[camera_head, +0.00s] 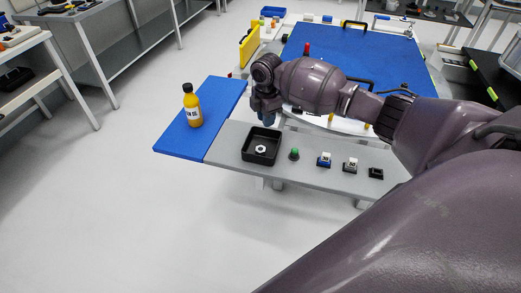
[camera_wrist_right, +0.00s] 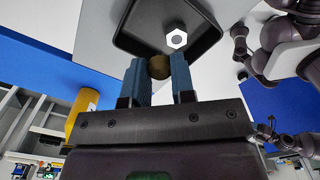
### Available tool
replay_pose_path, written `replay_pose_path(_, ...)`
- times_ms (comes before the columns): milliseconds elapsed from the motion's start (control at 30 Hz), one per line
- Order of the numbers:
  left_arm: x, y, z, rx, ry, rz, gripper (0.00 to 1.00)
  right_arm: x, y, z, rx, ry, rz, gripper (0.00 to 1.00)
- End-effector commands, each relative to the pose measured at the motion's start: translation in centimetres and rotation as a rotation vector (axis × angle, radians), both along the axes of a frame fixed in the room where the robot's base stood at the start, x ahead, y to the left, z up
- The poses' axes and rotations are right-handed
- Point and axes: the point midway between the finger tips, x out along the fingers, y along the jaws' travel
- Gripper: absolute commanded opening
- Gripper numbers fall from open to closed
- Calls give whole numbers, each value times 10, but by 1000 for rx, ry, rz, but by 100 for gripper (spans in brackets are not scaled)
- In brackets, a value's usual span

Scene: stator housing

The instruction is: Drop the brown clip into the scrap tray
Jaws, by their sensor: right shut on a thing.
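My right gripper (camera_head: 265,119) points down at the back edge of the black scrap tray (camera_head: 246,155). In the wrist view its two blue fingers (camera_wrist_right: 160,78) are shut on the brown clip (camera_wrist_right: 160,67), a small rounded piece between the fingertips. The clip is held apart from the tray (camera_wrist_right: 128,38), whose interior shows just beyond the fingertips. In the head view I cannot make out the clip. A white hex nut (camera_head: 261,149) lies in the tray; it also shows in the wrist view (camera_wrist_right: 176,39). My left gripper is not in view.
A yellow bottle (camera_head: 192,106) stands on the blue board (camera_head: 178,139) left of the tray. Right of the tray, a green-topped part (camera_head: 294,154) and several small dark-based parts (camera_head: 350,165) line the grey bench (camera_head: 225,146). A large blue mat (camera_head: 345,50) lies behind.

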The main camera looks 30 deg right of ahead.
Motion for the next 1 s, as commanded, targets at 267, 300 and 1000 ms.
replay_pose_path(267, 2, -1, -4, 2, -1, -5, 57, 0, 0, -16, 0, 0, 0, 0)
replay_pose_path(300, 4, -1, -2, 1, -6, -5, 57, 0, 0, -15, 0, 0, 0, 0)
replay_pose_path(1000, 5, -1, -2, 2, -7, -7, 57, 0, 0, -11, 0, -2, 0, 53)
